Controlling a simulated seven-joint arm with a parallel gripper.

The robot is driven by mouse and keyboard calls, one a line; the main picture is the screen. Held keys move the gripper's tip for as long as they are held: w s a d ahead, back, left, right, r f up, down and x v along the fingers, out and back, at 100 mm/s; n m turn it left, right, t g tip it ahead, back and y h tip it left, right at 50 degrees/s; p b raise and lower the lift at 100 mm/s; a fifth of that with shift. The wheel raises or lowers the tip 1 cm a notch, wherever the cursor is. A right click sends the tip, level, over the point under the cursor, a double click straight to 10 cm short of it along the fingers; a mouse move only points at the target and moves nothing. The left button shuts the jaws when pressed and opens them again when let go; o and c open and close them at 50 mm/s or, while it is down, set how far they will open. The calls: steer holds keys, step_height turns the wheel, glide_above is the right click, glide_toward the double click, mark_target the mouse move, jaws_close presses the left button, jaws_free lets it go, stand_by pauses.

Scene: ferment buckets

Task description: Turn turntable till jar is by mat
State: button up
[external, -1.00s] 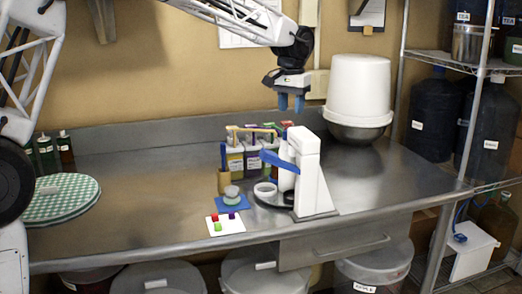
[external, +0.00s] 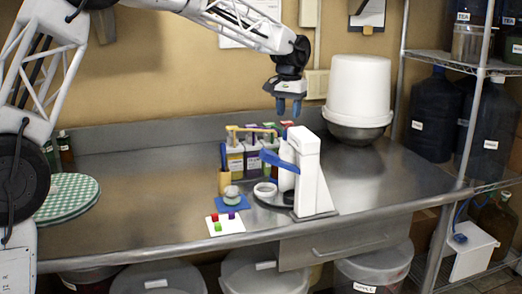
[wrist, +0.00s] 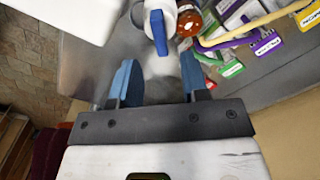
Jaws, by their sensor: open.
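A dark round turntable (external: 272,198) sits on the steel counter at the foot of a white stand with a blue lever (external: 281,160). A white ring-shaped bowl (external: 265,189) is on its left part. The blue mat (external: 241,206) lies just left of it, with a small pale cup on top. In the wrist view, an amber round jar (wrist: 188,22) shows beside the white stand's blue lever (wrist: 158,32); the stand mostly hides that area in the external view. My gripper (external: 289,107) is open and empty, high above and behind the stand. Its blue fingers also show in the wrist view (wrist: 158,85).
Several dispensers with coloured tops (external: 252,155) stand behind the turntable. A white card with coloured blocks (external: 225,226) lies at the front edge. The counter's left middle is clear.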

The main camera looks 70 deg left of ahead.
steer(key=shift+f, duration=3.3)
steer(key=shift+c, duration=0.3)
jaws_close()
